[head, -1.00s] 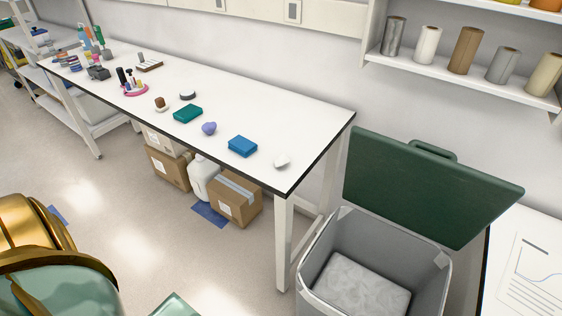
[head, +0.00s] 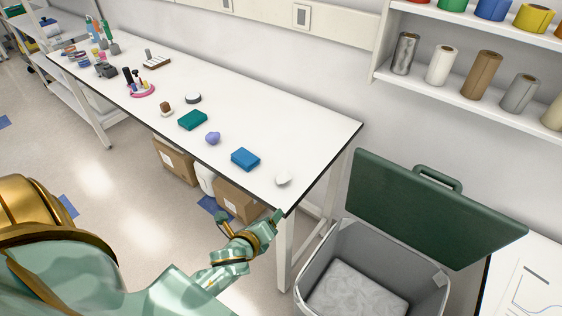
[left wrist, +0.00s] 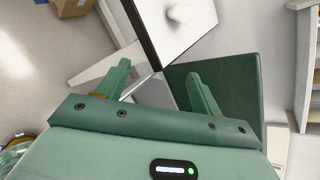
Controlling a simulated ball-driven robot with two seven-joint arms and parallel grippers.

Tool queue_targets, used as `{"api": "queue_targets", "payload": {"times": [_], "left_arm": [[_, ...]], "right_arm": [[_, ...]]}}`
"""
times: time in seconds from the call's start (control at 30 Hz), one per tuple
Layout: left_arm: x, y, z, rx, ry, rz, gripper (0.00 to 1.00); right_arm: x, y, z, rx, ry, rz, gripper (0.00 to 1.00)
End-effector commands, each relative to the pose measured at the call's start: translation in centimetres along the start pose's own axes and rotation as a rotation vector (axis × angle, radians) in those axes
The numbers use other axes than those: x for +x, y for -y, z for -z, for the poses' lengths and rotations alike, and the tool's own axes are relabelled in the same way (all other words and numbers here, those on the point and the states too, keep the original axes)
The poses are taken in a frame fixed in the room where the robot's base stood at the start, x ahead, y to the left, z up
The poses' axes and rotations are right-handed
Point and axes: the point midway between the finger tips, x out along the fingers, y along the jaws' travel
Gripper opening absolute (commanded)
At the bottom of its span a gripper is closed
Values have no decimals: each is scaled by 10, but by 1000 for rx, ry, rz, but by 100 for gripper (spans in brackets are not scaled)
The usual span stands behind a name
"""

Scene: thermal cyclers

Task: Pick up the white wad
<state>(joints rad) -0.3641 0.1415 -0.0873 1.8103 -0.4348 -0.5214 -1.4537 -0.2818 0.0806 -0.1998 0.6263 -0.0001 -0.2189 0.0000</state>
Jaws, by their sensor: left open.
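The white wad (head: 283,179) lies on the white table (head: 262,122), near its right front corner. In the left wrist view the wad (left wrist: 178,16) shows at the top, on the tabletop and beyond the fingers. My left gripper (head: 249,214) is in front of the table's front edge, close to the corner and apart from the wad. In the left wrist view my left gripper (left wrist: 160,78) is open, with nothing between its fingers. My right gripper is not in view.
A blue block (head: 245,159), a purple lump (head: 212,138) and a teal block (head: 192,120) lie left of the wad. A grey bin (head: 429,279) with its green lid (head: 430,205) raised stands right of the table. Cardboard boxes (head: 238,203) sit underneath.

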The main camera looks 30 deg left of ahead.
Motion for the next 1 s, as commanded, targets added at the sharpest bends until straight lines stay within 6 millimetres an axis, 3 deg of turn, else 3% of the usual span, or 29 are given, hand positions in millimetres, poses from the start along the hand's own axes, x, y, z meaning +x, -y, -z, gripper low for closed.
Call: {"api": "queue_targets", "payload": {"times": [0.03,0.1,0.2,0.3,0.43,0.8,1.0], "left_arm": [[-6,18,-20,172,53,24,66],[-12,33,-38,398,107,26,66],[-13,34,-44,621,129,-4,66],[-12,32,-45,729,128,-19,66],[4,32,-46,762,128,-21,66],[87,34,-55,756,126,-20,66],[103,36,-56,756,125,-20,66]], "right_arm": [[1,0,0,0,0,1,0],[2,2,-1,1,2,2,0],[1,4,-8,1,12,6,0],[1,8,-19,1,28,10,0],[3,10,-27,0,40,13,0],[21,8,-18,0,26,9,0],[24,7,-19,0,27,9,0]]}}
